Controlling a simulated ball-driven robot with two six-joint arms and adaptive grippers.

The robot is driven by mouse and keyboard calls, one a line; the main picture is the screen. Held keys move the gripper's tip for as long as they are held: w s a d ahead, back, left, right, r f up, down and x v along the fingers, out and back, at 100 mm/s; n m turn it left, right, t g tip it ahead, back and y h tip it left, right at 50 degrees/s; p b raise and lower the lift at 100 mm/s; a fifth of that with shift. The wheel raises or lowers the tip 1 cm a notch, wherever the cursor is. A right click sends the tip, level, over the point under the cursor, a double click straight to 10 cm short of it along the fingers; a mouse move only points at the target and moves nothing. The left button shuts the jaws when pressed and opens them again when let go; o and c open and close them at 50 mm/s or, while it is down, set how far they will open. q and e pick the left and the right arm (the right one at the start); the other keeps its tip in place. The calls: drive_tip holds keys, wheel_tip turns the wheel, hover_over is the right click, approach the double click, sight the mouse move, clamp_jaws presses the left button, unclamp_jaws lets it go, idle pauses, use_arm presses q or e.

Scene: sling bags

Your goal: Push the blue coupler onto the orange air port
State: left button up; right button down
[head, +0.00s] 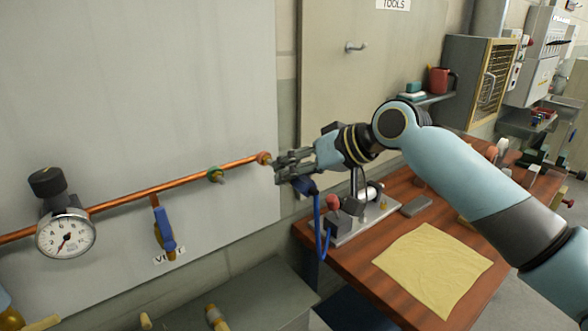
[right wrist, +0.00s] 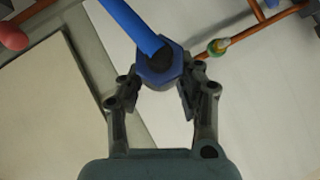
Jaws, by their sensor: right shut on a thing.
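The orange air port (head: 264,158) is at the right end of the copper pipe on the grey wall panel. In the head view my right gripper (head: 281,168) is just right of it, with its fingers toward the panel. The blue coupler (head: 304,185) shows partly beneath the fingers, its blue hose hanging down. In the right wrist view the coupler (right wrist: 160,70) sits between the fingers of my right gripper (right wrist: 158,88), which is shut on it. The coupler's front end and its gap to the port are hidden. My left gripper is not in view.
A green-ringed port (head: 215,174) is left on the same pipe, with a blue-handled valve (head: 164,230) and gauge (head: 66,234) beyond. The wooden bench (head: 350,265) holds a yellow cloth (head: 433,268) and a metal stand with a red knob (head: 333,203) below my right arm.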

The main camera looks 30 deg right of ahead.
drive_tip(key=shift+p, duration=0.3)
idle(0.5)
drive_tip(key=shift+w+a, duration=0.2)
drive_tip(key=shift+w, duration=1.35)
drive_tip(key=c, duration=0.8)
unclamp_jaws()
drive_tip(key=shift+v, duration=6)
drive_tip(key=shift+f, duration=0.1)
